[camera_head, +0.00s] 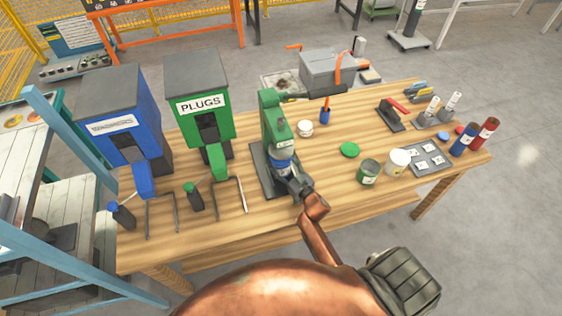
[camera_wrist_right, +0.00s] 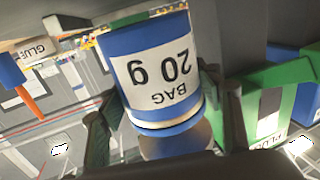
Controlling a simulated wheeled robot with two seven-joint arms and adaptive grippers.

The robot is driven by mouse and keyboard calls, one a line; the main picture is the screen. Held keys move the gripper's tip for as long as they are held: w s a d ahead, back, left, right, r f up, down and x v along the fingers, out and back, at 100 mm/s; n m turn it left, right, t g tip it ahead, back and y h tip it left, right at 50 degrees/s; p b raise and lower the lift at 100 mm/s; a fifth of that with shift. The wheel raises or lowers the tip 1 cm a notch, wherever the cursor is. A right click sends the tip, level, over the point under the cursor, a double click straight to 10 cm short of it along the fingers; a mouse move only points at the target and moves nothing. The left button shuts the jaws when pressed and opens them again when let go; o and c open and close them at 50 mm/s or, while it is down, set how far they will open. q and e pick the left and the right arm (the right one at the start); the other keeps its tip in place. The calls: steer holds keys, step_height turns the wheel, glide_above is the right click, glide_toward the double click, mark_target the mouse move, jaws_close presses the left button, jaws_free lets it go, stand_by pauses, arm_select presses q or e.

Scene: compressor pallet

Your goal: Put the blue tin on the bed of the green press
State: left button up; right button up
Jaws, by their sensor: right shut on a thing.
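The blue tin (camera_head: 282,162) is in the head view, under the head of the green press (camera_head: 272,118) and over its dark bed (camera_head: 264,178). My right gripper (camera_head: 288,178) is shut around the tin from the front. In the right wrist view the tin (camera_wrist_right: 160,70) fills the middle, its white label reading "BAG 20 g" upside down. The gripper's fingers (camera_wrist_right: 165,105) are on both sides of it. I cannot tell whether the tin's base touches the bed. My left gripper is not in view.
The green PLUGS hopper (camera_head: 201,105) and blue WASHERS hopper (camera_head: 118,115) stand left of the press. Some tabletop (camera_head: 330,185) in front is clear.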

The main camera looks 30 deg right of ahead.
steer(key=shift+s+f, duration=0.2)
steer(key=shift+f, duration=0.35)
steer(key=o, duration=1.2)
steer(key=shift+a+f, duration=0.1)
steer(key=shift+f, duration=0.15)
steer(key=shift+c, duration=0.2)
steer(key=shift+r, duration=0.4)
steer(key=s+r, duration=0.1)
steer(key=s, duration=1)
steer(key=shift+s+d, duration=0.25)
steer(key=shift+s, duration=0.05)
